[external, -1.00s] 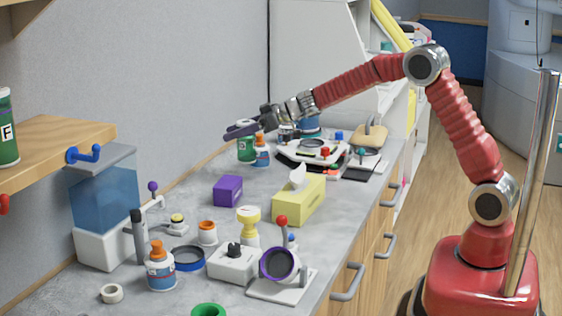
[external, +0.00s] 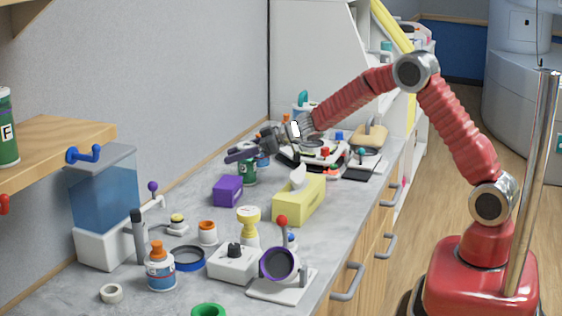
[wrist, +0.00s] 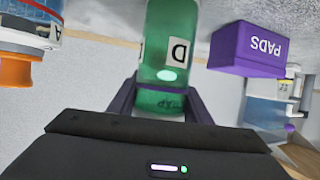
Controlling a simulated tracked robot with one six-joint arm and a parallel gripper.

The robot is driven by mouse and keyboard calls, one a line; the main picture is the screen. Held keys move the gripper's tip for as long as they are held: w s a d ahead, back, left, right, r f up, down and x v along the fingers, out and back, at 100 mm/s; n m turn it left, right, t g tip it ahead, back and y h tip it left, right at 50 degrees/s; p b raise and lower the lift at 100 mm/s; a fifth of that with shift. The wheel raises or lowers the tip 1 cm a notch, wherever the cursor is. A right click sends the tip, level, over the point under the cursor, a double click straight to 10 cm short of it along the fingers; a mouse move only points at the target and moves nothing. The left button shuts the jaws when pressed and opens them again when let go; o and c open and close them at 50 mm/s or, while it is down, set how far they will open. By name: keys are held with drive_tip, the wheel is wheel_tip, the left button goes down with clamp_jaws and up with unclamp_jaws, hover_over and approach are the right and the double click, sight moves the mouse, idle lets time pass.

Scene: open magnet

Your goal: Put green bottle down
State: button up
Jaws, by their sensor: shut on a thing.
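The green bottle (external: 249,173) with a white "D" label is at the far part of the counter, mostly below my gripper in the external view. In the wrist view the green bottle (wrist: 172,35) appears upside down, and its far end is cut off by the frame edge. My gripper (external: 240,153) is shut on it, with a dark finger on each side in the wrist view (wrist: 160,90). I cannot tell whether the bottle's base touches the counter.
A purple "PADS" box (external: 228,190) stands close to the bottle. A white-and-blue bottle (external: 264,161) with an orange cap is on its other side. A yellow tissue box (external: 300,203) stands nearer the counter's front edge. Bare grey counter (external: 190,210) lies left of the purple box.

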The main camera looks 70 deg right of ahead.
idle(0.3)
drive_tip(key=o, duration=1.3)
drive_tip(key=shift+f, duration=0.1)
drive_tip(key=shift+o, duration=0.2)
drive_tip(key=v, duration=1.2)
